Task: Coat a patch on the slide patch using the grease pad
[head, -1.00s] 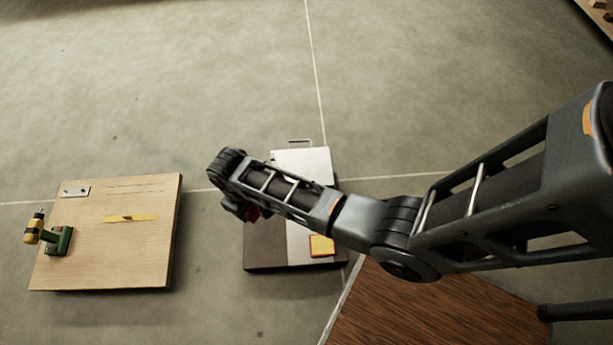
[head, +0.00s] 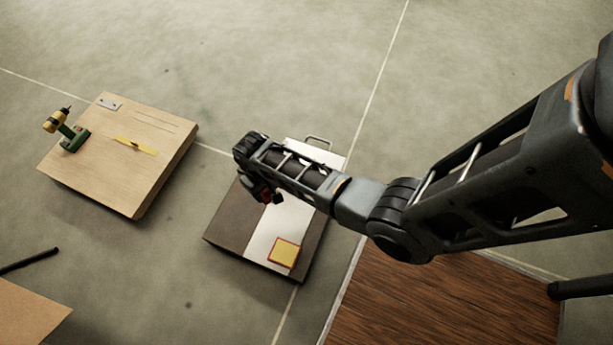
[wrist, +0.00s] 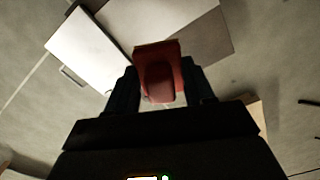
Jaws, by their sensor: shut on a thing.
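My gripper (head: 265,192) is shut on a red grease pad (wrist: 160,75), a block with a rounded grip, held between the two fingers in the wrist view. In the head view only a small bit of red shows below the wrist. The gripper is over the dark brown board (head: 228,232) with a pale slide strip (head: 262,238) down its middle. The slide patch (head: 284,253), a yellow square with a red border, lies on the strip's near end, to the lower right of my gripper. I cannot tell the pad's height above the board.
A dark wood surface (head: 430,300) is at the lower right.

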